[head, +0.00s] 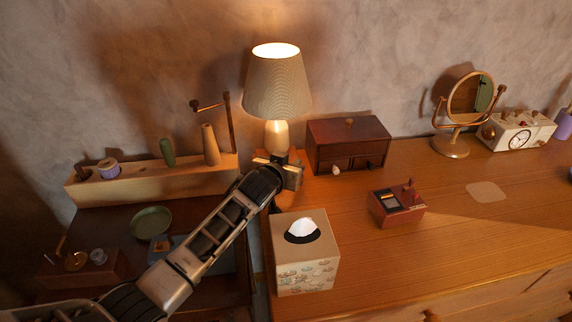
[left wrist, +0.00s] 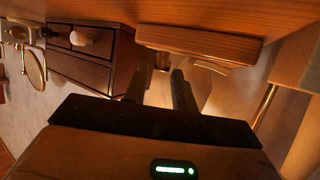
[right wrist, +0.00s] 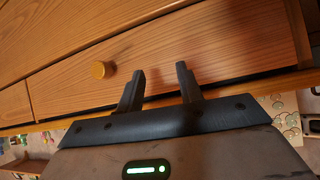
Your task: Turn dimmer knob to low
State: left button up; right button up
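The lit lamp (head: 277,88) stands on a wooden base at the back of the dresser top, with a bright glow at its shade. My left gripper (head: 284,166) is right in front of the lamp's foot and hides part of it. In the left wrist view a wooden slab (left wrist: 200,42), apparently the lamp base, lies just beyond the fingers. A small brown knob-like piece (left wrist: 163,60) shows between the left fingertips; whether they touch it is unclear. The left fingers (left wrist: 160,82) are apart. My right gripper (right wrist: 160,80) is open and empty, by the drawer fronts.
A tissue box (head: 305,265) stands close to my left forearm. A dark small chest (head: 348,140) is right of the lamp, and a red box (head: 397,207) is further forward. A wooden rack (head: 150,182) is at left. Free dresser top lies at right (head: 480,240).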

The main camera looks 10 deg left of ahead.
pick_arm(q)
jog(key=shift+p+v, duration=0.35)
jog(key=shift+v, duration=3.25)
